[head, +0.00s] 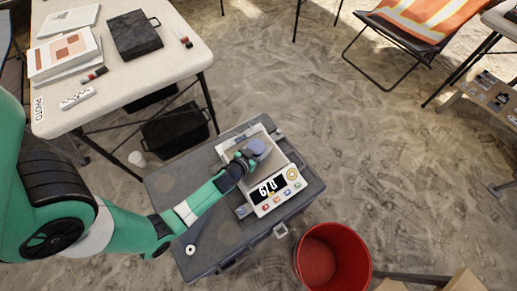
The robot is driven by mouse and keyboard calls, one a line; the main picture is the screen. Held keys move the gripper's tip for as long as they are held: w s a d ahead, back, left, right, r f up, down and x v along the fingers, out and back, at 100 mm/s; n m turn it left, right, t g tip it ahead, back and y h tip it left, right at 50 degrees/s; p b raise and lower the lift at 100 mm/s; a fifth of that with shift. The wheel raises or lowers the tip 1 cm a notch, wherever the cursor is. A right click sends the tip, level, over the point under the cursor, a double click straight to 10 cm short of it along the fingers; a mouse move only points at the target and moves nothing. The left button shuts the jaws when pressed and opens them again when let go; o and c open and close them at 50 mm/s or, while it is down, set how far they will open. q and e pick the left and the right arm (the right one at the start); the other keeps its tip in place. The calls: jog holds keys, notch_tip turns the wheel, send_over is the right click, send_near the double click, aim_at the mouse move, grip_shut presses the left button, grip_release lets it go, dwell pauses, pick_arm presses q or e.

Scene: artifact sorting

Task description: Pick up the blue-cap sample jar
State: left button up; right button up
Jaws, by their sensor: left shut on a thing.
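The blue-cap sample jar (256,148) shows its round blue cap above the pan of the weighing scale (291,204). My left gripper (247,159) reaches in from the left and is shut on the jar. The jar's body is mostly hidden by the gripper and the cap. I cannot tell whether the jar touches the pan or is held just above it. The scale's display is lit. My right gripper is not in view.
The scale stands on a grey case (205,251), with a small white ring (190,249) near its left edge. A red bucket (365,247) stands at the lower right. A white table (185,72) with papers and a black case (134,37) is at the upper left.

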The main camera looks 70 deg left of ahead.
aim_at(259, 143)
pick_arm(q)
jog(key=r+p, duration=0.2)
jog(key=r, duration=0.1)
jog(key=r+p, duration=0.1)
jog(key=shift+s+d+r+p, duration=0.2)
jog(key=shift+s+d+p, duration=0.05)
jog(key=shift+p, duration=0.05)
jog(key=s+d+r+p, duration=0.1)
jog(key=d+r, duration=0.1)
jog(key=r, duration=0.1)
jog(key=s+d+r+p, duration=0.1)
jog(key=shift+s+r+p, duration=0.3)
jog(key=shift+r, duration=0.1)
jog(key=w+d+v, duration=0.1)
jog(key=v, duration=0.9)
jog(key=shift+d, duration=0.2)
